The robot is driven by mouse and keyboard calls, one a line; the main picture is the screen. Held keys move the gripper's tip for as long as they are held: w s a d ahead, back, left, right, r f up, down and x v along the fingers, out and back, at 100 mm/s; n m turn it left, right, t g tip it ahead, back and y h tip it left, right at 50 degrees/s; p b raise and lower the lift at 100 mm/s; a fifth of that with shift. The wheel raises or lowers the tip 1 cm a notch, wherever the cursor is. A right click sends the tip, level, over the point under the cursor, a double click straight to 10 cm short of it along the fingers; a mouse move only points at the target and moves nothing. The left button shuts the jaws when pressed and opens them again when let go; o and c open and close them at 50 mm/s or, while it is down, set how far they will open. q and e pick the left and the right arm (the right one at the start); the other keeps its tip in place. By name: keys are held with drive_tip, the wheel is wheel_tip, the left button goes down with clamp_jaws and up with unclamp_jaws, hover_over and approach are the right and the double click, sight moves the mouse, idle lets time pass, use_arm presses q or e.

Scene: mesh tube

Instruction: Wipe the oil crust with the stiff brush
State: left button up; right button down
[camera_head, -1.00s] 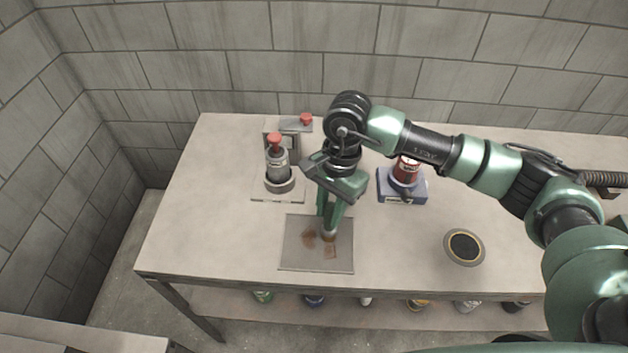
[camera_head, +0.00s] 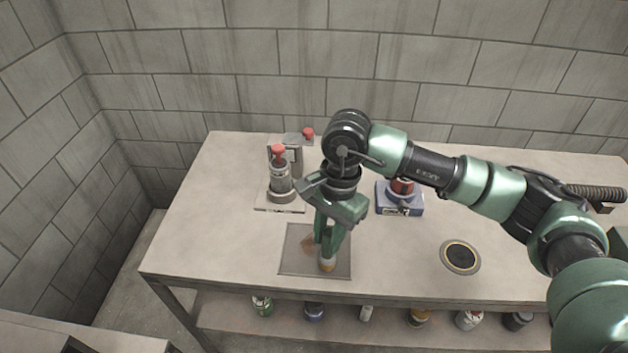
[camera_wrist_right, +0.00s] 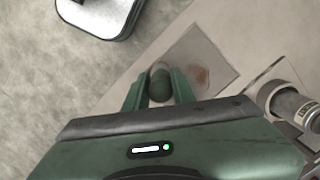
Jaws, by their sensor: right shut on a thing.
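A square grey plate (camera_head: 294,262) lies near the front edge of the table, with a brown oil crust patch (camera_head: 308,243) left of my gripper. My right gripper (camera_head: 329,243) points down over the plate, shut on the stiff brush (camera_head: 327,265). The brush's pale lower end is over the front right part of the plate; I cannot tell whether it touches. In the right wrist view the brush's rounded green top (camera_wrist_right: 160,84) sits between the fingers, and the crust (camera_wrist_right: 202,75) shows beside it. My left gripper is not in view.
A red can on a blue base (camera_head: 400,204) is behind my right arm. A round dark disc (camera_head: 460,256) lies at right. Several containers stand on the lower shelf (camera_head: 390,305).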

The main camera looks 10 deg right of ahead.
drive_tip(key=shift+w+d+r+p, duration=0.1)
drive_tip(key=shift+w+r+p, duration=0.15)
drive_tip(key=shift+r, duration=0.8)
drive_tip(key=shift+s+r+p, duration=0.2)
drive_tip(key=shift+r+p, duration=0.4)
drive_tip(key=shift+r, duration=1.05)
drive_tip(key=shift+w, duration=0.1)
